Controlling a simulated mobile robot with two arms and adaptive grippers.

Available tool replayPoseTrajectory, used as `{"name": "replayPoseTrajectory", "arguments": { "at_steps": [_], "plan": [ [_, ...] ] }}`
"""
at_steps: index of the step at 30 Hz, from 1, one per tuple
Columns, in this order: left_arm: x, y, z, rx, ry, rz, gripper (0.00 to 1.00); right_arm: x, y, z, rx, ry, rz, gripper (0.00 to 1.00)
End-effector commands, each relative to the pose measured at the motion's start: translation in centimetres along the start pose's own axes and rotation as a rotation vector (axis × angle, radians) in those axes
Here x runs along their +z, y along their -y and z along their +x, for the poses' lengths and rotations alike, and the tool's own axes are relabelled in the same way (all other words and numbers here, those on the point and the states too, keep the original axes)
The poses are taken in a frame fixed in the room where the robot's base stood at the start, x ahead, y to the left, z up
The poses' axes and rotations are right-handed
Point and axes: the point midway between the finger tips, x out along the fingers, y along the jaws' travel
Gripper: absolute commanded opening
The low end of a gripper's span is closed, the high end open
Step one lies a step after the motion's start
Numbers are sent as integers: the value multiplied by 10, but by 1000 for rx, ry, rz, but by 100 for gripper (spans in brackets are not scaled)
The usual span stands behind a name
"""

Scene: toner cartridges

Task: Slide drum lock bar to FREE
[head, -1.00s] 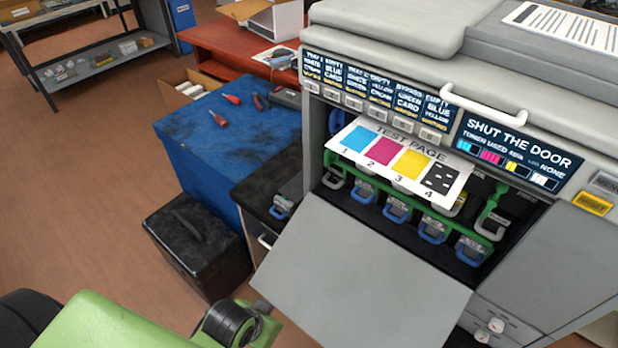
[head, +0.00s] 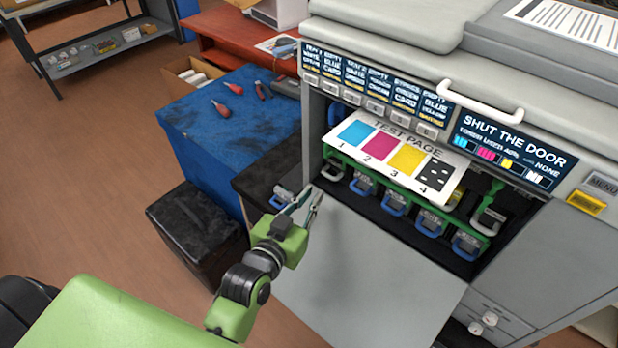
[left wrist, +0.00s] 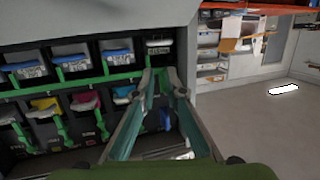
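The green drum lock bar (head: 385,192) runs across the open printer bay, above a row of blue-handled units (head: 428,223). A green upright with a pale loop handle (head: 489,219) stands at its right end. A white test page (head: 394,158) hides part of the bay above the bar. My left gripper (head: 311,203) is open and empty, left of the bay near the upper left edge of the lowered door. In the left wrist view, the gripper fingers (left wrist: 161,80) are apart, with the green bar (left wrist: 85,84) to their left. My right gripper is not in view.
The grey lowered door (head: 365,265) slopes out below the bay. A blue-topped cabinet (head: 225,120) with red-handled tools and a black box (head: 195,225) stand to the left. Open brown floor (head: 90,200) lies further left.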

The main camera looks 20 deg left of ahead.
Motion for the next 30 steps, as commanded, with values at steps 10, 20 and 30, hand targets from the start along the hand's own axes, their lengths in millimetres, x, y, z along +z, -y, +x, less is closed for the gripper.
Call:
{"name": "replayPoseTrajectory", "arguments": {
  "at_steps": [10, 20, 30],
  "plan": [
    [-47, 10, 11, -50, -190, -9, 12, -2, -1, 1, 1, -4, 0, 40],
    [-54, 12, 53, -50, -191, -10, 12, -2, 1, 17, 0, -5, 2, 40],
    [-63, 14, 94, -49, -186, -8, 12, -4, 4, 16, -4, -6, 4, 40]
  ]
}}
